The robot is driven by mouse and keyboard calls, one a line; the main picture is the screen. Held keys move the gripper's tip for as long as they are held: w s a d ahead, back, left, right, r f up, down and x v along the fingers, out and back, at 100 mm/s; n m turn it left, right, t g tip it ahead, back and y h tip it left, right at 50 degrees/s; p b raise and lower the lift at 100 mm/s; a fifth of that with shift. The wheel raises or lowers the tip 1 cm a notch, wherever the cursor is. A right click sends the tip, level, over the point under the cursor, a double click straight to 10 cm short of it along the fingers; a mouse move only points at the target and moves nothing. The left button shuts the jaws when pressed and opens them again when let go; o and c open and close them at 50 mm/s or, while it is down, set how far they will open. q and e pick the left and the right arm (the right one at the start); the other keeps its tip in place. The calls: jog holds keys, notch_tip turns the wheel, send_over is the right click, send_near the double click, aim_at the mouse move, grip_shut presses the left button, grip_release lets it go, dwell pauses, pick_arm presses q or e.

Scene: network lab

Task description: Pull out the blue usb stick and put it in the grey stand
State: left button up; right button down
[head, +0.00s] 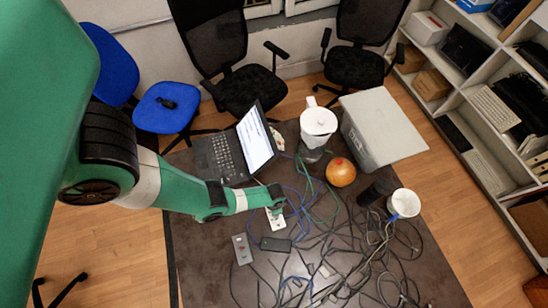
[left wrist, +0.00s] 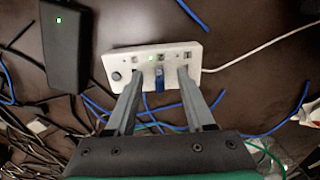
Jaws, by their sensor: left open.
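The blue usb stick (left wrist: 160,78) is plugged into the middle of the front edge of a white hub (left wrist: 115,60) in the left wrist view. The hub also shows in the head view (head: 275,222), but the stick is too small to make out there. My left gripper (left wrist: 159,88) is open, its two fingers on either side of the stick with gaps to it. In the head view my left gripper (head: 276,208) is over the hub. A small grey block with dark and reddish spots, seemingly the grey stand (head: 242,249), lies left of the hub. My right gripper is not in view.
A black adapter (left wrist: 62,45) with a green light lies beside the hub. Tangled cables (head: 340,255) cover the table's front and right. A laptop (head: 235,150), white jug (head: 318,122), orange round object (head: 341,172), white cup (head: 404,203) and grey box (head: 385,130) stand around.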

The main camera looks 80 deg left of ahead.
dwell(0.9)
pick_arm(q)
grip_shut()
jog(key=shift+r, duration=0.1)
dwell(1.3)
jog(key=shift+r+p, duration=2.95)
jog(key=shift+p, duration=0.05)
jog(key=shift+r+p, duration=2)
jog(key=shift+p, duration=0.05)
